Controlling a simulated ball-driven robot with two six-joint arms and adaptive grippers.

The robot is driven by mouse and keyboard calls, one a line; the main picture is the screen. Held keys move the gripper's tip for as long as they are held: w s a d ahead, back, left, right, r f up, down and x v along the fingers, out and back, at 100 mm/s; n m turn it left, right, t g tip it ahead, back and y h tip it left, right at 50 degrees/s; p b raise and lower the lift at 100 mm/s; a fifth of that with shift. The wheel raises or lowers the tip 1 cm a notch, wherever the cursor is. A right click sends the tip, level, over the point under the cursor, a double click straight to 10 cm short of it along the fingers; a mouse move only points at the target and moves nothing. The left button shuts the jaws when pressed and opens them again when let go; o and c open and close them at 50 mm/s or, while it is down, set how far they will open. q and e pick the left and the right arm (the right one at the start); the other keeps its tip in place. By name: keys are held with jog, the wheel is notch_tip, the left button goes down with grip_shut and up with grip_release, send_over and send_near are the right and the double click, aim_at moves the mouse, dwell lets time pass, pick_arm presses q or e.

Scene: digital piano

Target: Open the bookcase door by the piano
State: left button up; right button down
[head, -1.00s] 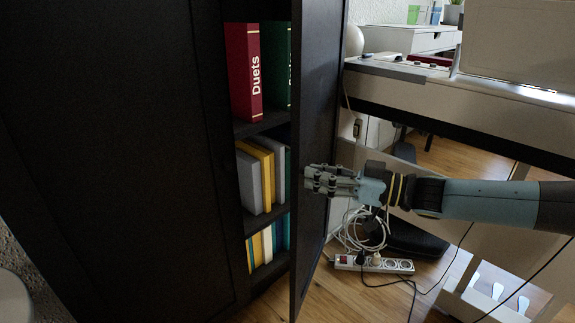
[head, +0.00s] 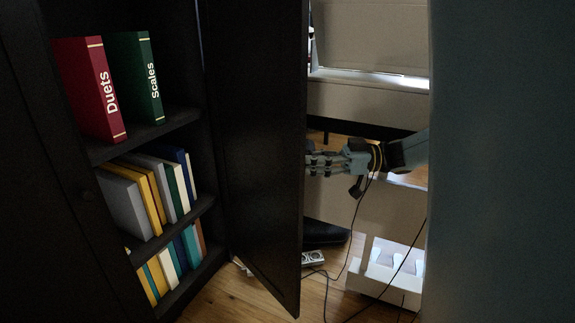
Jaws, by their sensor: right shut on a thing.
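The dark bookcase door (head: 252,150) stands well open in the head view, its near edge toward me. The bookcase (head: 200,130) shows its shelves to the left of the door. My right gripper (head: 312,163) is at the near edge of the door, on its right side, with its fingers reaching to that edge. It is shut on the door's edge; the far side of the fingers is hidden. My left gripper is not in view.
A red Duets binder (head: 92,90) and a green Scales binder (head: 137,78) stand on the upper shelf, with several books below. The piano (head: 365,105) is behind my right arm. A power strip (head: 312,258) and cables lie on the wooden floor. A white pedal unit (head: 385,272) stands at lower right.

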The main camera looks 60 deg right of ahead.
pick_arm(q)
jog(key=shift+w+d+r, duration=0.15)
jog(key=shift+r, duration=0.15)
pick_arm(e)
jog(key=shift+w+d+r, duration=0.15)
jog(key=shift+d, duration=0.3)
jog(key=shift+w+d+r, duration=0.1)
jog(key=shift+d, duration=0.35)
jog(key=c, duration=1.4)
grip_release()
jog(key=shift+w, duration=0.15)
jog(key=shift+o, duration=1.3)
jog(key=shift+w+a+f, duration=0.1)
jog(key=shift+w+a, duration=0.05)
jog(key=shift+w, duration=0.05)
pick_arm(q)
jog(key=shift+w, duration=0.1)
pick_arm(e)
jog(key=shift+s, duration=0.2)
